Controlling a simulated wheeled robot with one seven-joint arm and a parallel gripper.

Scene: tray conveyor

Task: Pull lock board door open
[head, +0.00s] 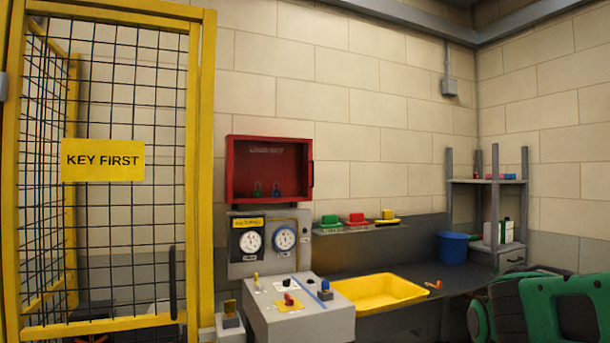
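The red lock board (270,168) is a shallow box on the block wall, left of the picture's middle, above the gauge panel. Faint lettering shows near its top.
A yellow mesh gate (204,180) with a KEY FIRST sign (103,160) stands left of the board. Below are a gauge panel (268,269) and a grey control console (302,317). A yellow tray (378,292) lies on the dark bench, with a blue bucket (453,248) farther right.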

